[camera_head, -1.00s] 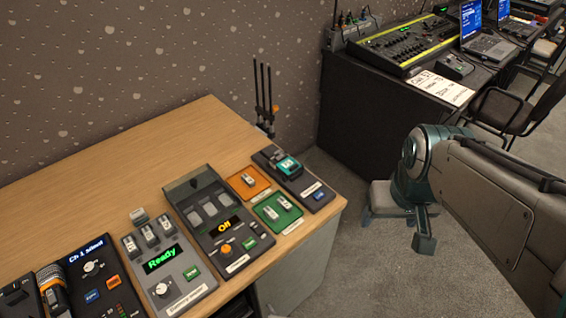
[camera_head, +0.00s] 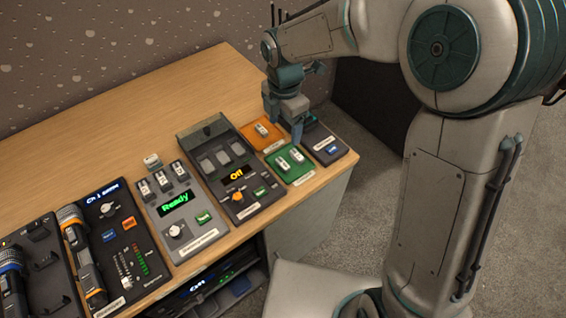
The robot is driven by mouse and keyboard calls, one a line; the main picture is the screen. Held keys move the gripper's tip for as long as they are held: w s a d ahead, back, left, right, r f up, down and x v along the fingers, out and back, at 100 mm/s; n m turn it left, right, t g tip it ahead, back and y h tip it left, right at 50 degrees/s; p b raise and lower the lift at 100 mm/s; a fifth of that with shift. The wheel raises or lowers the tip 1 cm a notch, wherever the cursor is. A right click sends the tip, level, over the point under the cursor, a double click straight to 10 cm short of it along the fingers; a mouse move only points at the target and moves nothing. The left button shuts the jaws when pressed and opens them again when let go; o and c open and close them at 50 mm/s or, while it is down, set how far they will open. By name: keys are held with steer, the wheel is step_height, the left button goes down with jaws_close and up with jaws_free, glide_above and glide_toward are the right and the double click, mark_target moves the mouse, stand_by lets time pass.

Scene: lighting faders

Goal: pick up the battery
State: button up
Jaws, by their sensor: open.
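Small white batteries show in several places. One battery (camera_head: 262,130) lies on the orange pad (camera_head: 250,139), and two lie on the green pad (camera_head: 293,178), one of them the left battery (camera_head: 282,164). Several more stand in the charger (camera_head: 182,222) with the green "Ready" display, such as the middle battery (camera_head: 163,181). The picture does not show which one the task means. My gripper (camera_head: 284,128) points down, open, over the area of the orange and green pads, with nothing seen between its fingers. Its height above them is hard to tell.
A tester (camera_head: 265,199) reading "Off" stands left of the green pad. A dark unit (camera_head: 341,155) at the right is partly hidden by my gripper. Microphones and control panels (camera_head: 103,213) fill the front left. The wooden table (camera_head: 150,110) is clear behind the devices.

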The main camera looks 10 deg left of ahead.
glide_above(284, 162)
steer(key=f, duration=0.8)
steer(key=shift+w, duration=0.2)
steer(key=f, duration=0.4)
steer(key=shift+s, duration=0.3)
steer(key=shift+f, duration=0.65)
steer(key=c, duration=1.1)
